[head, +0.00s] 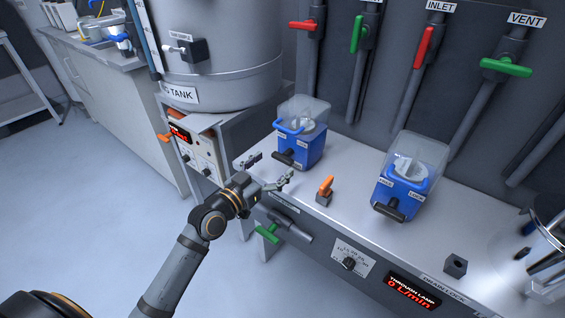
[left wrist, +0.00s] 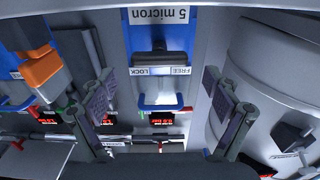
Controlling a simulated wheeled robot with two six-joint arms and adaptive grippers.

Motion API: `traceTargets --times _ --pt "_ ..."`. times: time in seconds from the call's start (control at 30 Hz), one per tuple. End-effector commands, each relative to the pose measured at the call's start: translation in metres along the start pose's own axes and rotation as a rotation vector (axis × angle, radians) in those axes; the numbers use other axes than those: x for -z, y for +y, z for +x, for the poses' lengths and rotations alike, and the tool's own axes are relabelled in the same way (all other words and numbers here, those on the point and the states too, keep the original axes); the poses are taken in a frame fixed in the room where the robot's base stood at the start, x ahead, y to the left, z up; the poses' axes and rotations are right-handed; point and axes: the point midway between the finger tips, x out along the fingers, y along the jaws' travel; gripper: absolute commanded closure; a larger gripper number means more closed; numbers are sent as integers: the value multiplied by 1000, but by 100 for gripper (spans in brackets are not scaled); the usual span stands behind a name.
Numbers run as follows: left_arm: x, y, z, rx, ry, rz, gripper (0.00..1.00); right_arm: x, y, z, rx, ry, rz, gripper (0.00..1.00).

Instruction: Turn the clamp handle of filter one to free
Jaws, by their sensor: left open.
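Two blue filter housings with clear covers stand on the bench. I cannot read which is numbered one; my left gripper is at the left housing (head: 300,148). Its dark clamp handle (head: 284,157) sticks out in front, and shows in the left wrist view as a dark crossbar (left wrist: 162,58) beside a FREE/LOCK label (left wrist: 160,71). I cannot tell which word it is set to. My left gripper (head: 271,170) is open and empty, its fingers apart on either side of the handle's line, seemingly short of it. The right housing (head: 402,190) has a similar dark handle (head: 389,211). My right gripper is not in view.
An orange-handled valve (head: 325,188) stands on the bench right of my left gripper. A green-handled valve (head: 268,233) hangs below the bench edge. The large tank (head: 215,50) is at the back left. Red and green pipe levers line the back wall. Open floor lies left.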

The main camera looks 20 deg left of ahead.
Motion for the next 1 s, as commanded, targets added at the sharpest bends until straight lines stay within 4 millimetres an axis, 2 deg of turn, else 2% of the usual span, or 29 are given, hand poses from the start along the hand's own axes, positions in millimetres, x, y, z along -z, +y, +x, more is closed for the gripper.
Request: traceTargets --times 0.1,0.23,0.6,1.0 --pt "0 0 24 0 4 -5 11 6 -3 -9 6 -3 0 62" --pt "0 0 39 1 1 -3 11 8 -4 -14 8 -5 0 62" --pt "0 0 45 0 -1 -1 13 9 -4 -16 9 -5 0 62" --pt "0 0 44 0 -1 -1 66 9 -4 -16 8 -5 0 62"
